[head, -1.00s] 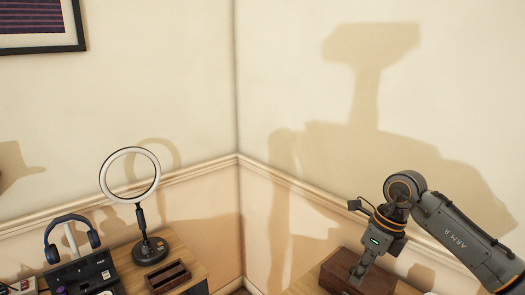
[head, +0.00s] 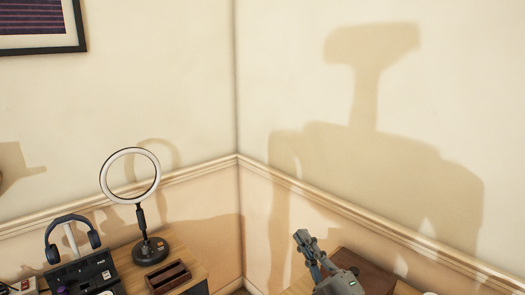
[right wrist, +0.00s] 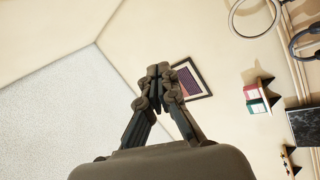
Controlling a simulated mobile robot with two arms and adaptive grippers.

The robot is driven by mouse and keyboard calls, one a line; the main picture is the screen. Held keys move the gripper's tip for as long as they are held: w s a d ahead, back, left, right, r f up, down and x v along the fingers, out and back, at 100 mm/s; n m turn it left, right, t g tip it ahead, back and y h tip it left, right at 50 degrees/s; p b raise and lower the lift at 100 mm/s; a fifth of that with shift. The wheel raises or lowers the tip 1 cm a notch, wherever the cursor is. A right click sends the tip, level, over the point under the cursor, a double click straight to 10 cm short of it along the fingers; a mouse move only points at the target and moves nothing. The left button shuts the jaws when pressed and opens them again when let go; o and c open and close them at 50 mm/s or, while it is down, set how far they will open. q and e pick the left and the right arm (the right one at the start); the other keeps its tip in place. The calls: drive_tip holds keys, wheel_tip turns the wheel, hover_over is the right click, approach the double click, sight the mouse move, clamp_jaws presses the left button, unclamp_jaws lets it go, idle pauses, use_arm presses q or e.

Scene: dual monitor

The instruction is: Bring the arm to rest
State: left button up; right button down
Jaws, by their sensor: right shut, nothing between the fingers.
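My right gripper (head: 303,238) is at the lower right of the head view, pointing up and to the left in front of the wall corner. It is shut and empty. Most of the right arm is below the head view's edge. My left gripper does not show in either view.
A wooden box (head: 368,272) sits on the right-hand surface, partly behind my right wrist. On the left desk stand a ring light (head: 130,176), headphones (head: 72,232) on a stand, a black device (head: 85,274) and a small wooden tray (head: 170,276). The air above is clear.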

drive_tip(key=s+d+f+m+g+h, duration=0.45)
drive_tip(key=d+f+m, duration=0.2)
drive_tip(key=f, duration=0.35)
drive_tip(key=s+d+f+m+g+h, duration=0.3)
drive_tip(key=s+d+f+m+h, duration=0.25)
drive_tip(key=f, duration=0.55)
drive_tip(key=s+f+m+g, duration=0.2)
drive_tip(key=s+f+g, duration=0.35)
drive_tip(key=s, duration=0.35)
drive_tip(key=s+f+m+g, duration=0.2)
drive_tip(key=s+f+g, duration=0.3)
drive_tip(key=s, duration=0.5)
wheel_tip(320, 180, down, 26)
drive_tip(key=s+d+f+g, duration=0.1)
drive_tip(key=s+d+f, duration=0.1)
drive_tip(key=s+f, duration=1.4)
drive_tip(key=shift+s+d+f, duration=0.2)
drive_tip(key=shift+s+d, duration=0.2)
drive_tip(key=shift+s, duration=0.4)
